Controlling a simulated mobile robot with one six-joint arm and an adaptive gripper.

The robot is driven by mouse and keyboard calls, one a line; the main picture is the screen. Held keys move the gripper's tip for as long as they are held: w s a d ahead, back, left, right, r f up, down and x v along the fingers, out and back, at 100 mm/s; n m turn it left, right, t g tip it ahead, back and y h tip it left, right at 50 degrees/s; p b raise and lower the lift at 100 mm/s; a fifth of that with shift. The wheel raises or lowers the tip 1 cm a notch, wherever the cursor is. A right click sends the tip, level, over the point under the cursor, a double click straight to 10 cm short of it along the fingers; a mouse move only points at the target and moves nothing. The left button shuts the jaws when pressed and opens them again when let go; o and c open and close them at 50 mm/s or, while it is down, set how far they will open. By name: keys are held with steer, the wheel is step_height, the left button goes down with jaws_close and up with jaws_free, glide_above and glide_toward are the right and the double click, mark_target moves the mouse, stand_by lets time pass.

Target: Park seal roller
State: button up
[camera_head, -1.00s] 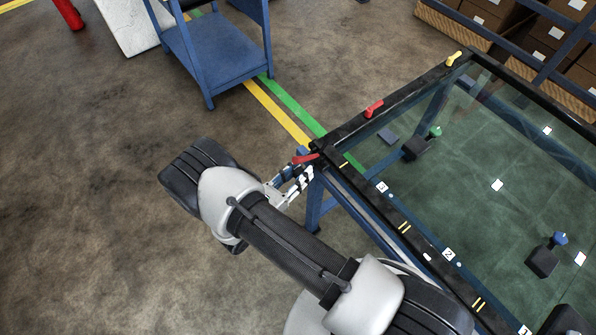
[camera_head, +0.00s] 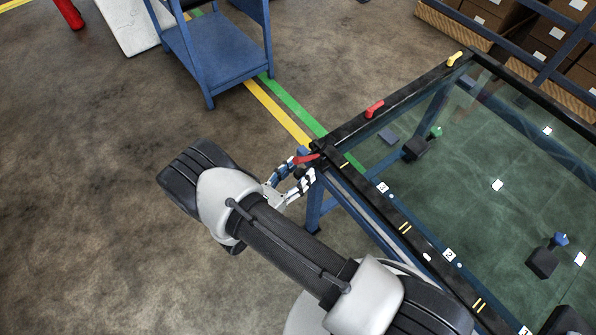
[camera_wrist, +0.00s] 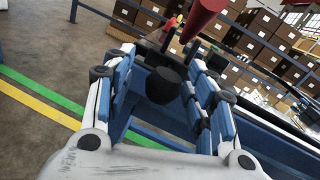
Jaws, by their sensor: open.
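My gripper (camera_head: 300,173) is at the near left corner of the glass-topped frame (camera_head: 345,132). Its jaws are open, with nothing clamped. A red handle (camera_head: 305,158) shows at that corner, just beyond the fingertips; I take it to be the seal roller's. In the wrist view the red handle (camera_wrist: 203,18) rises just past the fingers, toward the upper right. A dark rounded black piece (camera_wrist: 163,86) shows between the open fingers (camera_wrist: 163,76). I cannot tell whether the fingers touch it, or whether it belongs to the red-handled thing.
Along the frame's far-left rail are a red piece (camera_head: 373,108) and a yellow piece (camera_head: 454,58). Black blocks with green (camera_head: 417,147) and blue (camera_head: 543,260) knobs are on the glass. A blue trolley (camera_head: 222,50) stands behind. Open floor lies left.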

steer(key=v, duration=1.1)
steer(key=shift+s+a, duration=0.25)
